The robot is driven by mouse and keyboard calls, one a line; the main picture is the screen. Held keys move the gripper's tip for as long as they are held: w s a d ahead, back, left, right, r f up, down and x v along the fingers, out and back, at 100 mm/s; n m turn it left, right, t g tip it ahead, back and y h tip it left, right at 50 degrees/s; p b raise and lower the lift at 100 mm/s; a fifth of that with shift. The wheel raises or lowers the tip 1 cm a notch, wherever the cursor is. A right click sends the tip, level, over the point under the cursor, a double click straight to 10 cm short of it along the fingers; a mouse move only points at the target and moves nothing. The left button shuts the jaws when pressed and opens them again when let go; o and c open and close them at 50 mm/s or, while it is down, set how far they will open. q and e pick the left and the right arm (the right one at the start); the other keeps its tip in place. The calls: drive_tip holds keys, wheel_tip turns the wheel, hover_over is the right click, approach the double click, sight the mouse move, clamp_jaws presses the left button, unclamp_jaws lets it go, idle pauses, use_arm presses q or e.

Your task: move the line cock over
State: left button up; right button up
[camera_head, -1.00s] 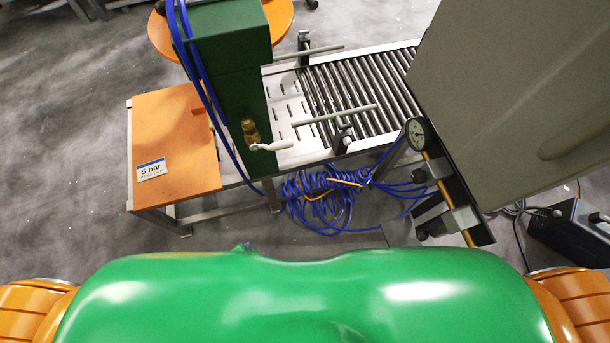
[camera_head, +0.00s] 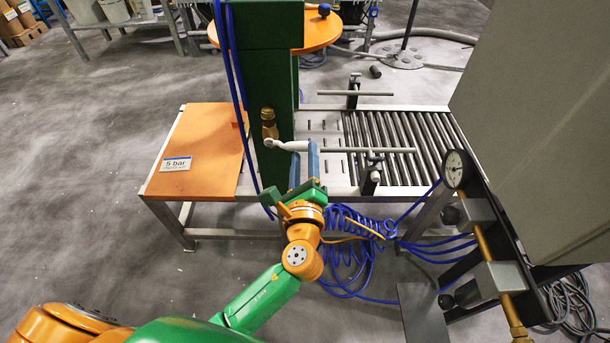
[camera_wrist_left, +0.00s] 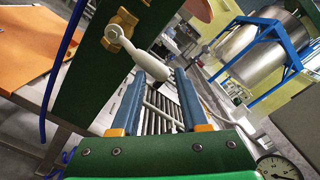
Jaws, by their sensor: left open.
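The line cock (camera_head: 269,125) is a brass valve on the front of the green press column (camera_head: 268,70). Its pale lever (camera_head: 289,145) points right, roughly level. In the left wrist view the brass body (camera_wrist_left: 120,28) is at upper left, and the lever (camera_wrist_left: 146,60) slants down to the right. My left gripper (camera_head: 304,162) is open, its two blue fingers reaching up to the lever's free end. In the wrist view the lever's end lies between the fingertips (camera_wrist_left: 160,78); I cannot tell whether either finger touches it. My right gripper is not in view.
An orange bench top (camera_head: 200,150) with a "5 bar" label (camera_head: 177,164) is left of the column. A roller conveyor (camera_head: 405,145) with guide rods is on the right. Coiled blue hose (camera_head: 350,235) hangs below. A gauge (camera_head: 455,168) and grey cabinet (camera_head: 545,120) stand at right.

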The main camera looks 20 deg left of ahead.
use_arm(q)
drive_tip(key=shift+w+a, duration=0.2)
drive_tip(key=shift+w, duration=0.6)
drive_tip(key=shift+c, duration=0.4)
drive_tip(key=shift+w+a, duration=0.1)
drive_tip(key=shift+w, duration=0.05)
drive_tip(key=c, duration=0.5)
drive_tip(key=shift+f+b, duration=1)
drive_tip(key=shift+f, duration=0.2)
clamp_jaws()
